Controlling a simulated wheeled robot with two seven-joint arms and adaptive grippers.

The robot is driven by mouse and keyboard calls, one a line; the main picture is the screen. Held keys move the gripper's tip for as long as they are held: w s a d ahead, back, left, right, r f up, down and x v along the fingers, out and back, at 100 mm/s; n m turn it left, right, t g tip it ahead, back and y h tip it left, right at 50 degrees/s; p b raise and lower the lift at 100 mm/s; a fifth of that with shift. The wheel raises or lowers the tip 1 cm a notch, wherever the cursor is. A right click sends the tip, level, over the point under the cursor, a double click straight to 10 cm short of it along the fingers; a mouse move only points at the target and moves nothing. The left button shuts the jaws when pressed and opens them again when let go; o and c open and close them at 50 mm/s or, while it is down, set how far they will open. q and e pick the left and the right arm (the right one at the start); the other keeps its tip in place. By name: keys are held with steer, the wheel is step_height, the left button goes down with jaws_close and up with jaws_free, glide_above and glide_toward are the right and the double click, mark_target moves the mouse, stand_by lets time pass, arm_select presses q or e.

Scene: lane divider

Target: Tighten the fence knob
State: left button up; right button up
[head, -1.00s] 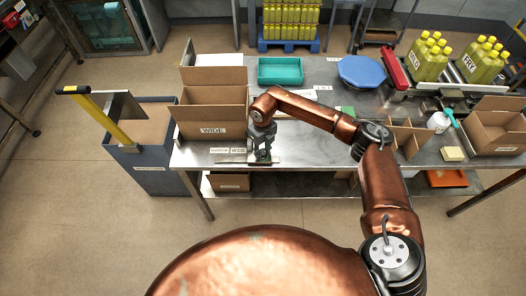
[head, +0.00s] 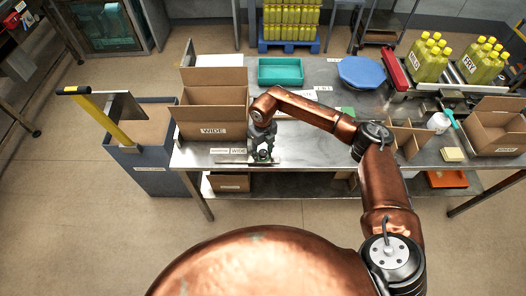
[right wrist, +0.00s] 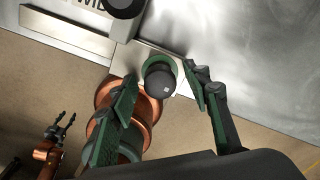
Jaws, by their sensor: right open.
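The fence knob (right wrist: 160,78) is a dark round knob with a small pale mark and a green ring behind it, in the right wrist view. My right gripper (right wrist: 160,92) is open, with one green-padded finger on each side of the knob. A gap shows between the knob and the right finger; I cannot tell whether the left finger touches it. In the head view my right gripper (head: 262,157) is at the table's front edge, and hides the knob. A small gripper at the lower left of the right wrist view looks like my left gripper (right wrist: 66,122).
An open cardboard box (head: 212,112) marked WIDE stands just behind and left of the gripper. A metal table (head: 310,150) carries a teal tray (head: 281,71), a blue disc (head: 361,71) and cardboard dividers (head: 408,137). A bin (head: 150,165) with a yellow handle stands left.

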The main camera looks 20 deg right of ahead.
mark_target(263, 151)
step_height(263, 151, up, 12)
stand_by(0.6)
stand_by(0.5)
